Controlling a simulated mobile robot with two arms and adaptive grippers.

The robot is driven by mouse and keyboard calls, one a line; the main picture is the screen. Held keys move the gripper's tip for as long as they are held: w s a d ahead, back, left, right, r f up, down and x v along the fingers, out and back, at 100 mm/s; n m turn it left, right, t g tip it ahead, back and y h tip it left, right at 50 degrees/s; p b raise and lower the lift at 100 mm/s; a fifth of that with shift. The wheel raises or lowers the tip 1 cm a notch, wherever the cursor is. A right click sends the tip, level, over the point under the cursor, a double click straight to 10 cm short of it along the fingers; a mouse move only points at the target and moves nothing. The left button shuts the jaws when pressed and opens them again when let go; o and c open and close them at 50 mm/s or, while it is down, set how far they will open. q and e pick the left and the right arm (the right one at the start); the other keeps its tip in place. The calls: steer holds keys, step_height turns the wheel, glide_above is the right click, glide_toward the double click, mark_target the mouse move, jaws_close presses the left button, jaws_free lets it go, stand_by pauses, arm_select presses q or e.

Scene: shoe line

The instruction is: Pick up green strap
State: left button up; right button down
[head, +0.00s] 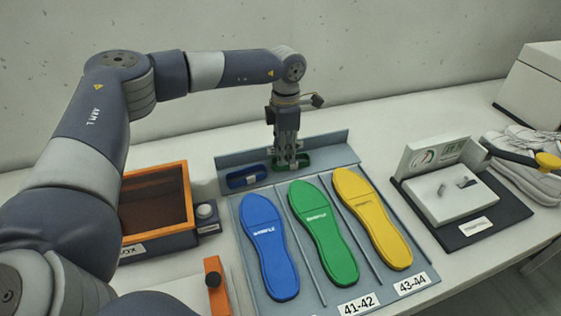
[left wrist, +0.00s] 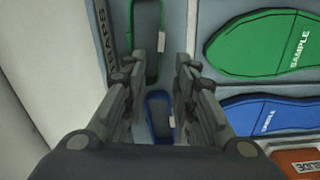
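The green strap (head: 305,158) is a small loop with a white tag, lying in the grey strap tray at the back of the table. In the left wrist view the green strap (left wrist: 155,72) lies beyond and partly between my fingers. My left gripper (head: 286,160) points down over the strap in the head view. Its fingers (left wrist: 157,72) are apart with nothing visibly gripped; whether they touch the strap cannot be told. A blue strap (head: 246,177) lies to the left in the same tray. My right gripper is not in view.
Blue (head: 268,245), green (head: 322,232) and yellow (head: 372,218) soles lie on the sloped board in front. An orange-rimmed box (head: 186,172) stands left. A gauge stand (head: 452,190) and pale shoes (head: 538,185) are right. The tray's raised back edge (head: 335,143) stands behind the straps.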

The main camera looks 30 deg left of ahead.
arm_select(q)
steer(key=shift+s+a+f+p, duration=0.1)
steer(key=shift+f+p, duration=0.25)
steer(key=shift+f, duration=1.6)
jaws_close()
steer(key=shift+r, duration=0.1)
